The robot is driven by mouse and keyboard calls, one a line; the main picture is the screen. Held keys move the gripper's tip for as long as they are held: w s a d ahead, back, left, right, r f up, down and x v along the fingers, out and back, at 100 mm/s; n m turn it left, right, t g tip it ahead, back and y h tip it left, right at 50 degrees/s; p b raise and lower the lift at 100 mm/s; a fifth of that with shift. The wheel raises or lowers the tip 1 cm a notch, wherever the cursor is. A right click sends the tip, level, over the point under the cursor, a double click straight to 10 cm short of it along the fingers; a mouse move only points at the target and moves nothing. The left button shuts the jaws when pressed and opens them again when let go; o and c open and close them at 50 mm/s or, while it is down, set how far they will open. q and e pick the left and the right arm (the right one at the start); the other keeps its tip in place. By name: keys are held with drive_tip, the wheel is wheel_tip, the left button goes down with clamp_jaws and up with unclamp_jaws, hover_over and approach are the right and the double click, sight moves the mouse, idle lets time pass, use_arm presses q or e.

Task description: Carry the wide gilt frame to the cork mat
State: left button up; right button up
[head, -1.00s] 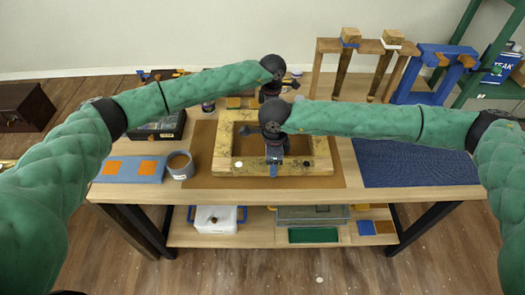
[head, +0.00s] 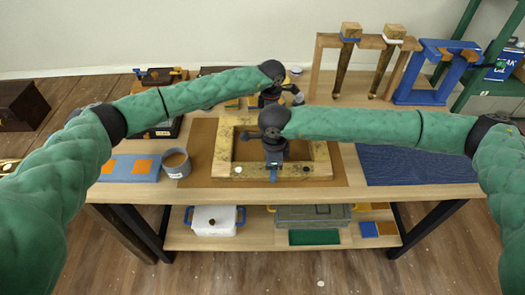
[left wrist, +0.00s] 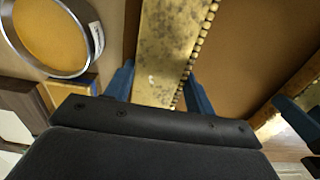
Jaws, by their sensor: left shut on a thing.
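The wide gilt frame (head: 316,153) is a pale gold rectangle with an open middle. In the head view it lies flat over the brown cork mat (head: 202,138); I cannot tell whether it touches it. My left gripper (head: 268,102) is at its far bar, mostly hidden by its own wrist. In the left wrist view, its blue fingers (left wrist: 158,88) sit on either side of the speckled gilt bar (left wrist: 172,45) and are shut on it. My right gripper (head: 273,172) is at the near bar. Its blue tip shows, but its jaw opening does not.
A grey mug (head: 176,164) and a blue pad with orange squares (head: 130,169) stand left of the mat. A dark blue cloth (head: 415,169) lies to the right. Wooden stands (head: 320,65) and a blue stand (head: 425,96) are at the back right.

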use_arm(q)
drive_tip(key=shift+f+b, duration=0.35)
drive_tip(key=shift+f, duration=0.1)
use_arm(e)
drive_tip(key=shift+f, duration=0.45)
use_arm(q)
drive_tip(key=o, duration=1.4)
drive_tip(key=shift+r, duration=0.1)
use_arm(e)
drive_tip(key=o, duration=1.4)
drive_tip(key=shift+r, duration=0.1)
use_arm(q)
drive_tip(key=shift+o, duration=0.2)
use_arm(e)
drive_tip(key=shift+o, duration=0.2)
use_arm(q)
wheel_tip(320, 180, up, 12)
use_arm(e)
wheel_tip(320, 180, up, 12)
